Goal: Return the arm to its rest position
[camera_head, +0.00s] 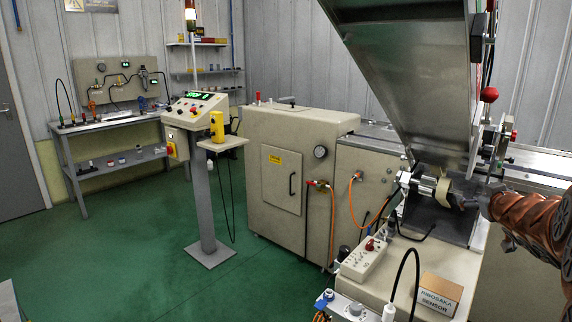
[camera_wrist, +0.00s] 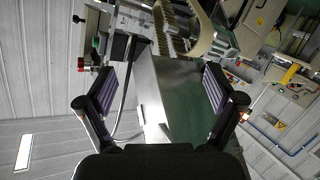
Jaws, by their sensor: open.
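My gripper (camera_wrist: 158,88) is open in the wrist view. Its two dark fingers stand wide apart, with nothing held between them. In the head view my copper-coloured arm reaches in from the right edge. The gripper end (camera_head: 468,201) is small and dark there, close to a cream-coloured roll (camera_head: 443,191) on the wrapping machine. A cream curved band (camera_wrist: 198,32) shows beyond the fingers in the wrist view. Whether the gripper touches the roll cannot be told from the head view.
A large raised metal cover (camera_head: 408,70) stands above the machine, near my arm. A red ball knob (camera_head: 489,94) sits beside it. A control box (camera_head: 363,258) and a cardboard sensor box (camera_head: 440,296) lie below. Green floor (camera_head: 120,250) is clear at the left.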

